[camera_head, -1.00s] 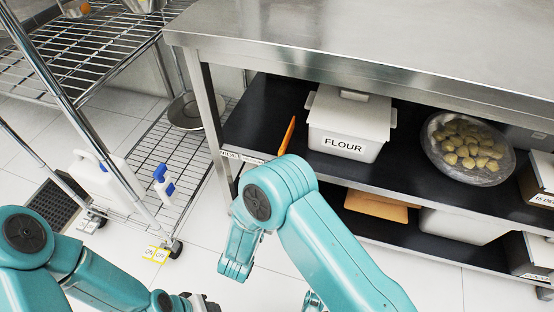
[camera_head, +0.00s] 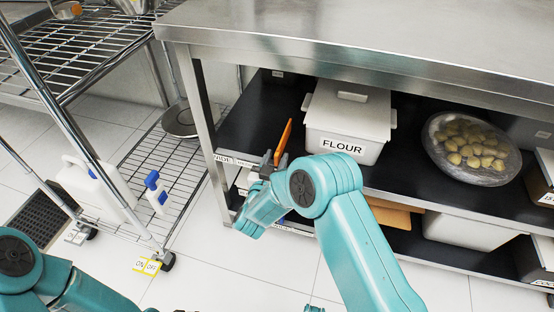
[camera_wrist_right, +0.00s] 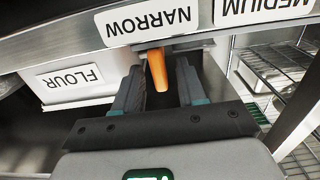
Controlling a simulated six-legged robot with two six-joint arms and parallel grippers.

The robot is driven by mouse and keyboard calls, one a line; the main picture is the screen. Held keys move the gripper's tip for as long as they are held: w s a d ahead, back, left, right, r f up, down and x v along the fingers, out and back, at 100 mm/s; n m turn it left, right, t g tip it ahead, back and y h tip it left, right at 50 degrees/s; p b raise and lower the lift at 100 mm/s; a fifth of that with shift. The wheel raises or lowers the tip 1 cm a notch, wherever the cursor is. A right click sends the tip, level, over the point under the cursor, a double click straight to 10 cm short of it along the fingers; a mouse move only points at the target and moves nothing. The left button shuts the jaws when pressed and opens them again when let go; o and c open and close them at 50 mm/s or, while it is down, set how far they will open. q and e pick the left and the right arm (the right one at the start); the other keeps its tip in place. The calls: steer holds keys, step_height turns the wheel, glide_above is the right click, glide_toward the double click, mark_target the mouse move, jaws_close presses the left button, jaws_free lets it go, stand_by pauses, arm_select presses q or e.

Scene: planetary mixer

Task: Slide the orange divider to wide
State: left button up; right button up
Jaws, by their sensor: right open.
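The orange divider (camera_head: 283,141) stands on the black middle shelf, just left of the flour bin, near the shelf's front edge. It also shows in the wrist view (camera_wrist_right: 157,72), lined up with the inverted NARROW label (camera_wrist_right: 150,20). The MEDIUM label (camera_wrist_right: 265,8) is to its right there. In the head view, the WIDE label (camera_head: 223,159) is at the left end of the shelf edge. My right gripper (camera_head: 274,161) is open at the shelf edge, one finger on each side of the divider, with gaps visible.
The white flour bin (camera_head: 348,115) stands right of the divider, with a bowl of pale yellow pieces (camera_head: 470,148) beyond. The steel tabletop (camera_head: 380,35) overhangs the shelf. A table leg (camera_head: 204,130) and wire rack (camera_head: 165,170) stand left.

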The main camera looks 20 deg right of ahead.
steer(key=shift+w+d, duration=0.4)
steer(key=shift+w, duration=0.2)
jaws_close()
steer(key=shift+a, duration=0.1)
